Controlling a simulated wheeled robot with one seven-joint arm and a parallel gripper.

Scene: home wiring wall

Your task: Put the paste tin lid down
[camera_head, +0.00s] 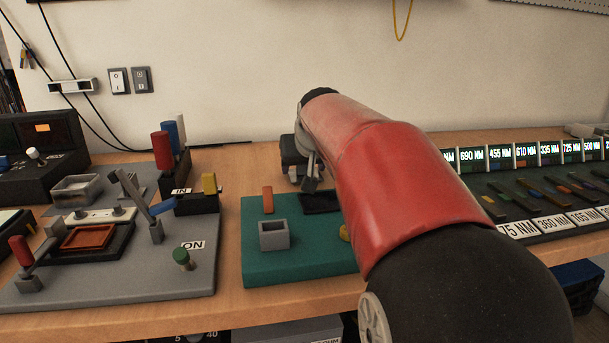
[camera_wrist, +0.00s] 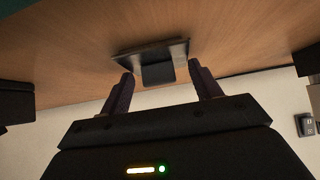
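In the wrist view, a dark flat plate (camera_wrist: 172,49) with a small dark block (camera_wrist: 158,74) on its near side shows over the wooden bench; it looks like the paste tin lid with its knob, but I cannot be sure. My gripper (camera_wrist: 161,78) has its two fingers spread, with a gap on each side of the block. I cannot tell how far the plate is from the bench. In the head view my gripper (camera_head: 302,180) is small and partly hidden behind my red arm. A dark flat piece (camera_head: 321,202) lies at the green mat's back edge below it.
The green mat (camera_head: 262,268) holds a grey open box (camera_head: 274,235) and an orange peg (camera_head: 267,199). A grey panel (camera_head: 110,278) with levers stands at left. A rack with labelled displays (camera_head: 527,154) is at right. Bare bench shows behind the mat.

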